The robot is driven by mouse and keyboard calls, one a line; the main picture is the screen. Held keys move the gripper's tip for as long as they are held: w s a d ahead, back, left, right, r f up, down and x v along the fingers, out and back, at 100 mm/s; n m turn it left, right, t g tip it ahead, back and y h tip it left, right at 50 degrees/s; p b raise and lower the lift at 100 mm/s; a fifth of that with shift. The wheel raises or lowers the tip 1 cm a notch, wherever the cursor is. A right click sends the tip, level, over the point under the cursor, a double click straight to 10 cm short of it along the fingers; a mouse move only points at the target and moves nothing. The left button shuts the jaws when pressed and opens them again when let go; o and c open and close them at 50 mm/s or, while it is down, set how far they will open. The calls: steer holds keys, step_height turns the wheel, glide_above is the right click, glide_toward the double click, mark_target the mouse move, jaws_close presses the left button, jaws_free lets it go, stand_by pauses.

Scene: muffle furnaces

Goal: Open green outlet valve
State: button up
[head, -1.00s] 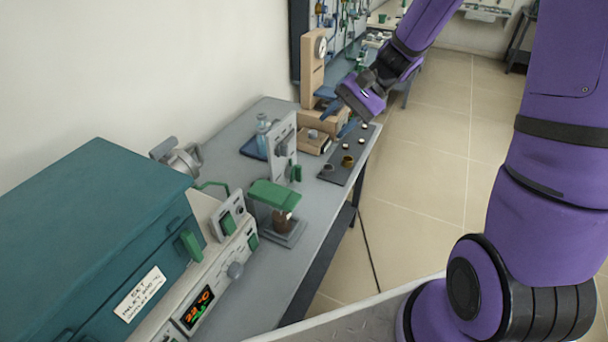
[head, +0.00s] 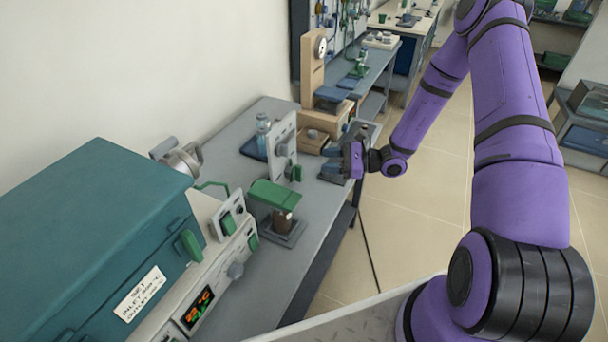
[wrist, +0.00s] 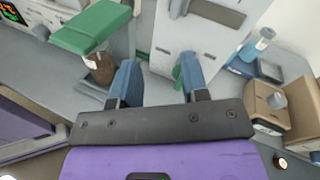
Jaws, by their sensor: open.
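A pale upright panel (head: 283,142) stands on the bench, with a small green handle (head: 297,173) low on its right side. The green handle also shows in the wrist view (wrist: 177,72), partly hidden by the right finger. It looks like the green outlet valve, but I see no label. My gripper (head: 334,160) is to the right of the panel, with its blue fingers pointing left toward it. In the wrist view, my gripper (wrist: 158,82) is open and empty, apart from the handle, which lies beyond the right fingertip.
A green-topped stand with a brown jar (head: 283,222) is close to the panel. A teal furnace (head: 95,225) with a display and another green handle (head: 191,245) fills the left. A blue bottle (head: 262,132) and a wooden box (head: 314,141) are behind. The floor right of the bench is clear.

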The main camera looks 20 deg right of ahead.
mark_target(298, 173)
steer(key=f+m+t+h, duration=0.1)
steer(key=f+m+t, duration=0.1)
steer(key=f, duration=0.1)
steer(key=d+f+m+t+h, duration=0.1)
steer(key=f+m+t, duration=0.1)
steer(key=f, duration=0.2)
steer(key=w+d+f+m+t, duration=0.1)
steer(key=f+m, duration=0.2)
steer(key=f, duration=0.1)
steer(key=shift+d+f+t+h, duration=0.15)
steer(key=shift+d+t+h, duration=0.1)
steer(key=shift+t+h, duration=0.15)
steer(key=x, duration=1)
steer(key=shift+w+a, duration=0.2)
